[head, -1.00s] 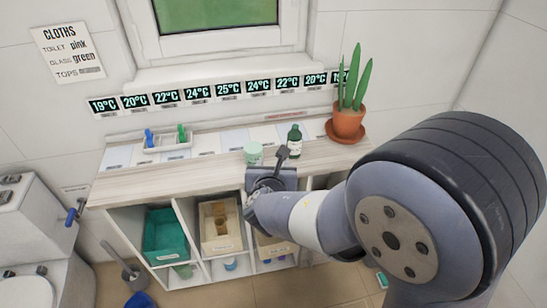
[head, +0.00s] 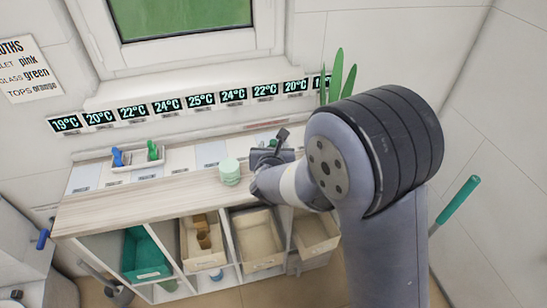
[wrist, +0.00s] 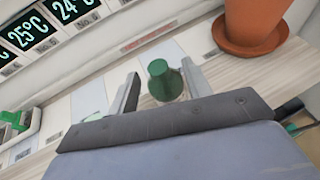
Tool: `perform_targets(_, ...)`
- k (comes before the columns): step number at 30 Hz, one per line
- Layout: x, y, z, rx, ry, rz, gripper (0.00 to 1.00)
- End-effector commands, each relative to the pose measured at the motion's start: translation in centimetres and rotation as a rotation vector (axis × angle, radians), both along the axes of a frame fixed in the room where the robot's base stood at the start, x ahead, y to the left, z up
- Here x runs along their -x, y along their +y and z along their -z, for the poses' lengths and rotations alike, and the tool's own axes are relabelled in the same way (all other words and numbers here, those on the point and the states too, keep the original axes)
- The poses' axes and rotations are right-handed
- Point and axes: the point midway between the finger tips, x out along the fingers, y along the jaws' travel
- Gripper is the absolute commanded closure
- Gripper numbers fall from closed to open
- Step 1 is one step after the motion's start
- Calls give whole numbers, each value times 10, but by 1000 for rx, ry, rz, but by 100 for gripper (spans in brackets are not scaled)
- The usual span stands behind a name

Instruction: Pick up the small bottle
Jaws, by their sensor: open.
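The small bottle is dark green with a round cap; in the wrist view the bottle (wrist: 164,84) stands on the wooden cart top between the two fingers of my gripper (wrist: 160,72). The fingers are apart, one on each side of it. A narrow gap shows on the left; the right finger looks very close, and I cannot tell if it touches. In the head view my gripper (head: 270,153) is over the right part of the cart top and hides most of the bottle.
A pale green jar (head: 230,171) stands just left of my gripper. A terracotta plant pot (wrist: 256,22) on a saucer (wrist: 247,40) is to the right of the bottle. A white tray (head: 139,159) with blue and green items is at the left. Bins fill the shelf below.

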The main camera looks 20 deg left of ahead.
Motion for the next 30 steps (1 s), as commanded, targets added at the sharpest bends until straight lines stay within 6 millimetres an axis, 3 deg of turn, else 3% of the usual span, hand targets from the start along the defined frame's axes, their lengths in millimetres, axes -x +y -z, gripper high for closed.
perform_targets(17, 0, 0, 0, 0, 0, 0, 99)
perform_targets(30, 0, 0, -2, -1, -1, 0, 100)
